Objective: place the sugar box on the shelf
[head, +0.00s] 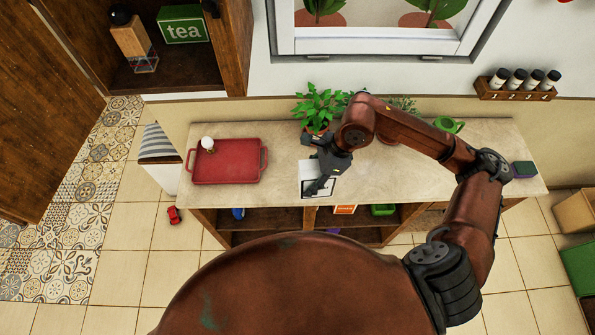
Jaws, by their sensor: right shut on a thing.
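A white box with dark edging (309,170), which looks like the sugar box, is at the front edge of the countertop. My right gripper (318,186) reaches down over it and is shut on it, covering part of it. I cannot tell whether the box touches the counter. Below the counter are open shelf compartments (270,217) with several small things inside. A wooden wall shelf (190,78) at the upper left holds a green tea box (184,27). My left gripper is not in view.
A red tray (225,170) with a white round-topped item (207,144) stands on the counter's left. A potted plant (318,107) stands behind my right gripper. A green mug (449,125) and dark green block (524,169) are at right. The counter (430,185) is clear at front right.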

